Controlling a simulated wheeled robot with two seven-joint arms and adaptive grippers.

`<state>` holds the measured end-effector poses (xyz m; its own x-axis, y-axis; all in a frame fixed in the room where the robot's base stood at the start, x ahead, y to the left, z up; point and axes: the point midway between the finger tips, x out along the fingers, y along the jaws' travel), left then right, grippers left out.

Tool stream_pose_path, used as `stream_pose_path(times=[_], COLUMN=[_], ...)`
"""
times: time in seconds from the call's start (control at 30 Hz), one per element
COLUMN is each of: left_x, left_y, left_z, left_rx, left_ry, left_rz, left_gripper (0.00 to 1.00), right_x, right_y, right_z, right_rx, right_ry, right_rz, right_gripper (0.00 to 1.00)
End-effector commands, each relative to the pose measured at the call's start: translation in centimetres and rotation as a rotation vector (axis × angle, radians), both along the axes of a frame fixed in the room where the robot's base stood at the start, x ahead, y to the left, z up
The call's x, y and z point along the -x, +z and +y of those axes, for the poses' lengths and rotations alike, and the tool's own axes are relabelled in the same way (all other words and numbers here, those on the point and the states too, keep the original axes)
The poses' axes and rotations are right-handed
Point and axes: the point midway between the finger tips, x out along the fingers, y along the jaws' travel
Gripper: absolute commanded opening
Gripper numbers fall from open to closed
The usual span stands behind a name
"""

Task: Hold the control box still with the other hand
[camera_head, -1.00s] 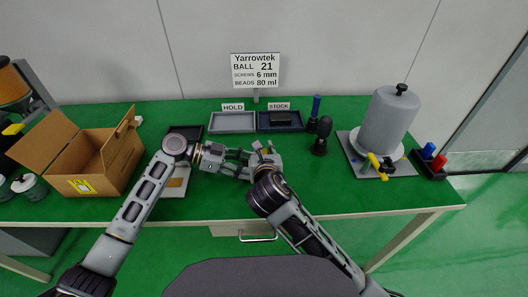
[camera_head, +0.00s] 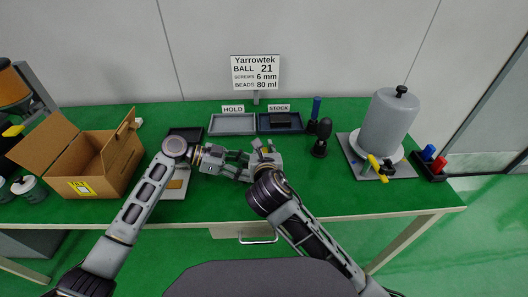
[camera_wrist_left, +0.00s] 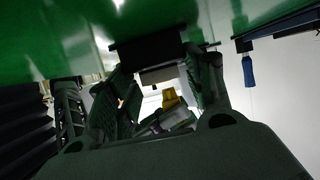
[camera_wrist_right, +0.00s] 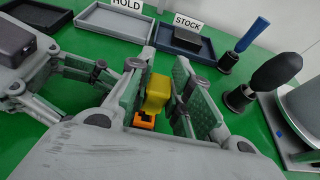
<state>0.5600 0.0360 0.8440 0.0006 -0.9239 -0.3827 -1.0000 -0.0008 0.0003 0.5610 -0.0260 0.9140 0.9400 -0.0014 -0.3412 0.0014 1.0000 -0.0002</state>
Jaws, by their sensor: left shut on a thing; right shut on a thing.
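A small yellow piece (camera_wrist_right: 157,92) with an orange part (camera_wrist_right: 145,121) under it stands between the fingers of my right gripper (camera_wrist_right: 160,100). In the head view my right gripper (camera_head: 262,158) is shut on it above the table. My left gripper (camera_head: 240,166) comes in from the left, and its fingertips meet the right fingers at the same piece. The yellow piece also shows between the fingers in the left wrist view (camera_wrist_left: 172,98). Fingers hide much of it. I cannot tell for sure that this piece is the control box.
An open cardboard box (camera_head: 95,165) stands at the left. Behind the grippers are the HOLD tray (camera_head: 232,132) and the STOCK tray (camera_head: 290,129). A dark bulb-shaped tool (camera_head: 321,138) and a grey chamber (camera_head: 388,122) stand at the right.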

Motion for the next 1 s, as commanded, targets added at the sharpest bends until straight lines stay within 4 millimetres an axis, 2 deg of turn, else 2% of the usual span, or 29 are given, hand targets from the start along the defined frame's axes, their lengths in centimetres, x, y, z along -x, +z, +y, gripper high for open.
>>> stream_pose_path(times=[0.63,1.0], left_x=[0.1,0.1], left_y=[-0.1,-0.1], left_z=[0.0,0.0], left_rx=[-0.001,-0.001], left_ry=[-0.001,-0.001], left_rz=[0.002,0.002], left_gripper=[0.28,0.28], right_x=[0.0,0.0], right_y=[1.9,2.1], right_z=[0.0,0.0], right_rx=[0.0,0.0], right_ry=[0.0,0.0], right_rz=[0.0,0.001], right_gripper=[0.0,0.0])
